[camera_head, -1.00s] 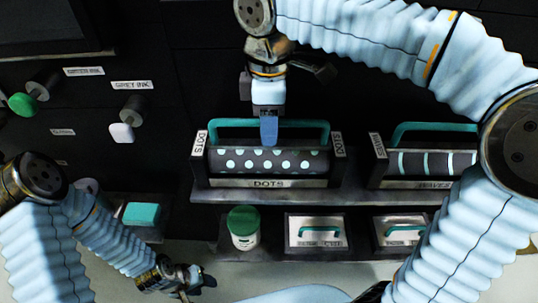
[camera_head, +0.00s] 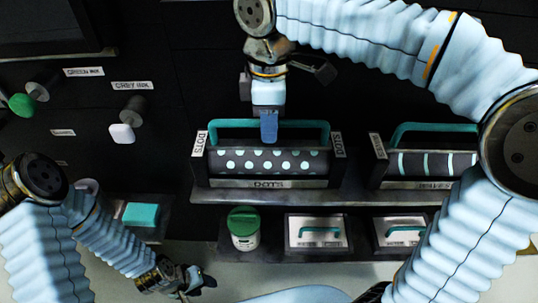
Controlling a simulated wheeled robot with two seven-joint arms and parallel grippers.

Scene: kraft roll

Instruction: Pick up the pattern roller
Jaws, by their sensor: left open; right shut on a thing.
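The dots pattern roller (camera_head: 265,161) sits in its holder on the upper shelf, dark with pale dots and a teal handle (camera_head: 225,124) above it. My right gripper (camera_head: 269,128) comes down from above and is shut on the teal handle near its middle. The roller looks level and in its place between the labelled end plates. A second roller with pale stripes (camera_head: 425,162) and a teal handle sits to the right, partly behind my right arm. My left gripper (camera_head: 192,281) is open and empty at the lower left, well away from the rollers.
A teal block (camera_head: 141,214) lies at the left. Green (camera_head: 22,105) and white (camera_head: 121,133) knobs stick out from the dark wall.

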